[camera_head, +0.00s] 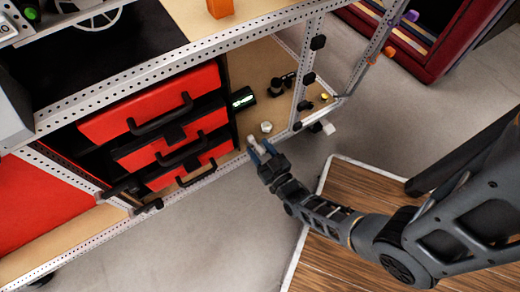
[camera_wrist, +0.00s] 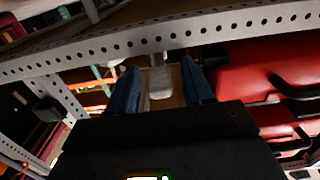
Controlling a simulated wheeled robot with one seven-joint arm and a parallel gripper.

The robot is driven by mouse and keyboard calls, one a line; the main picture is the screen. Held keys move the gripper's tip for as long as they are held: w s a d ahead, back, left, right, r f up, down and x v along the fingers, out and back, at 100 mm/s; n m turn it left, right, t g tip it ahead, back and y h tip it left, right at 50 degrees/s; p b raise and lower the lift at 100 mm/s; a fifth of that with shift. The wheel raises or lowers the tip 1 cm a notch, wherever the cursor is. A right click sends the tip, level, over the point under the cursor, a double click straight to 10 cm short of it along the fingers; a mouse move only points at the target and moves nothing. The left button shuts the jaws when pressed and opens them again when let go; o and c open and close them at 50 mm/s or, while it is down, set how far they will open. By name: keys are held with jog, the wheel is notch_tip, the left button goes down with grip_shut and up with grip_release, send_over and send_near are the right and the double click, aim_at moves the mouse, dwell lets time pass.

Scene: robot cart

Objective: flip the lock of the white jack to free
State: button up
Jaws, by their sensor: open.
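My gripper (camera_head: 261,149) is at the front edge of the cart's lower shelf, to the right of the red drawers. Its two blue fingers are apart, and in the wrist view my gripper (camera_wrist: 160,85) is open with a small white-grey piece (camera_wrist: 160,78) between the fingers. This piece looks like the white jack or its lock, but I cannot tell which. Whether the fingers touch it is unclear. A small pale knob-like thing (camera_head: 267,127) sits on the shelf just beyond the fingertips in the head view. The lock's position cannot be made out.
A perforated metal rail (camera_wrist: 215,28) crosses above the fingers in the wrist view. Red drawers (camera_head: 160,105) with black handles are to the left. A dark cylinder with a lit face (camera_head: 243,98) and a black device (camera_head: 281,85) stand on the shelf. Grey floor lies in front.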

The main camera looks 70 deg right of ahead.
grip_shut()
dwell(0.4)
